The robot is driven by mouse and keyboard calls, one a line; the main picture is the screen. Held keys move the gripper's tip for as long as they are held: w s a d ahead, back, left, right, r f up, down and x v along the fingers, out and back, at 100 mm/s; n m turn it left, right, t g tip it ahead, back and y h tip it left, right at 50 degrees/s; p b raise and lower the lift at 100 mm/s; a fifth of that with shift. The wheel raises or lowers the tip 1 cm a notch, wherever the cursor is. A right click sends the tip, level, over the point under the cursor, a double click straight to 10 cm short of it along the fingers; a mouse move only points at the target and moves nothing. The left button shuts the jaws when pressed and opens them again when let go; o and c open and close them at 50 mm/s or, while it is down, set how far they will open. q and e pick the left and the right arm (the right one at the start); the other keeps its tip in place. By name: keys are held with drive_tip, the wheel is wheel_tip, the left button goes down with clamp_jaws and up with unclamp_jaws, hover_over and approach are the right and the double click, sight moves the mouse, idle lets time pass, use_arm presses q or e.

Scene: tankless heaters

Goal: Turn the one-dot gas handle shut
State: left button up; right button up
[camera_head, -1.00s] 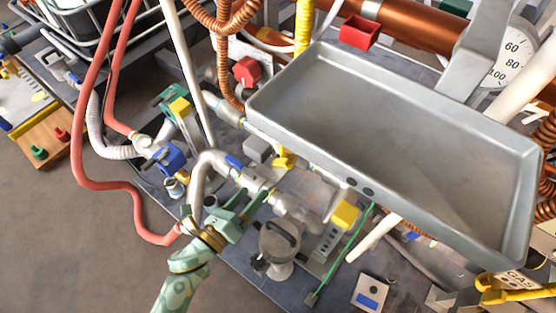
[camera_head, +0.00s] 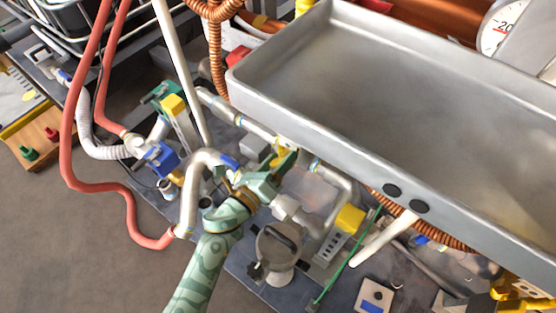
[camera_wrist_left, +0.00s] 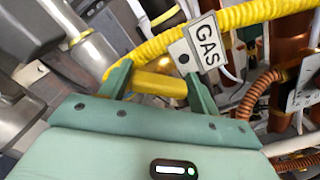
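The one-dot gas handle is a yellow bar (camera_wrist_left: 160,84) below a yellow corrugated hose; its white GAS tag (camera_wrist_left: 206,43) shows one dark dot beside the word. In the left wrist view my left gripper (camera_wrist_left: 159,88) has its green fingers wide apart, one at each end of the yellow bar. Whether they touch it cannot be told. In the head view the left gripper (camera_head: 284,168) is among the pipes, at a small yellow part (camera_head: 281,149) that it partly hides. My right gripper is not in view.
A large grey pan (camera_head: 400,90) overhangs the pipes on the right. A bent silver pipe (camera_head: 190,200), a yellow-capped valve (camera_head: 350,218) and a round grey fitting (camera_head: 279,248) crowd the gripper. A red hose (camera_head: 69,150) loops at left; open floor lies at lower left.

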use_arm(q)
drive_tip(key=c, duration=0.5)
drive_tip(key=shift+m, duration=0.4)
drive_tip(key=m, duration=0.4)
drive_tip(key=shift+s+m, duration=0.15)
drive_tip(key=shift+m, duration=2.15)
drive_tip(key=shift+f, duration=0.1)
drive_tip(key=o, duration=1)
